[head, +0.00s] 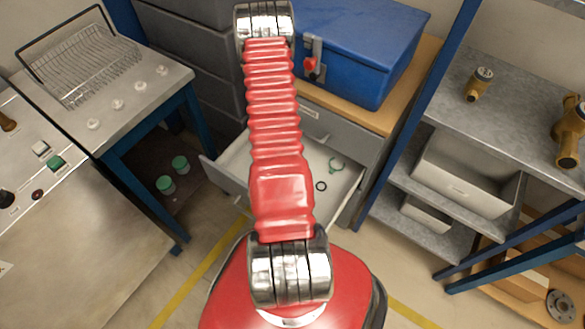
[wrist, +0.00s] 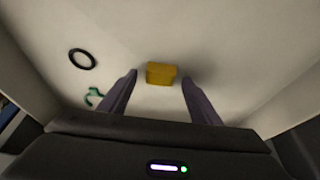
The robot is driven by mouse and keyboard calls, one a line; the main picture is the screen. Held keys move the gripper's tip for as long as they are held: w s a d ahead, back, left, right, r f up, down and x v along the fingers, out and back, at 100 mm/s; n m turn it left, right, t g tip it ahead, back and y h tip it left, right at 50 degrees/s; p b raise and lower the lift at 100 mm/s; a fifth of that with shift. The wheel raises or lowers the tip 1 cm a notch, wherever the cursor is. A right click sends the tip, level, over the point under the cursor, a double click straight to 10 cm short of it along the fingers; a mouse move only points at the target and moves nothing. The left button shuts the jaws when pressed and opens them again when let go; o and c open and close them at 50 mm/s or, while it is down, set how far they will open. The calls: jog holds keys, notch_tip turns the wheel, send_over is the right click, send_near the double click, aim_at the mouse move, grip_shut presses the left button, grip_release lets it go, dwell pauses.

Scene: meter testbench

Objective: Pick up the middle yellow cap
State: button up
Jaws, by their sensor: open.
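A yellow cap (wrist: 160,73) lies on the pale floor of an open drawer (head: 336,160). It is the only yellow cap I see, and in the head view my red arm seems to hide it. My gripper (wrist: 159,80) is open and empty above the drawer floor. In the wrist view the cap appears between its two fingertips, closer to the left one, with a gap on each side. I cannot tell how high the fingertips are above the cap. My gripper does not show in the head view.
In the drawer, left of the cap in the wrist view, lie a black ring (wrist: 82,59) and a green clip-like piece (wrist: 93,97). Drawer walls enclose the space. A blue box (head: 362,45) stands above on the wooden top, and a metal shelf (head: 470,110) stands to the right.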

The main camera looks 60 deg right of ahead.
jog(key=shift+c, duration=0.3)
jog(key=c, duration=1)
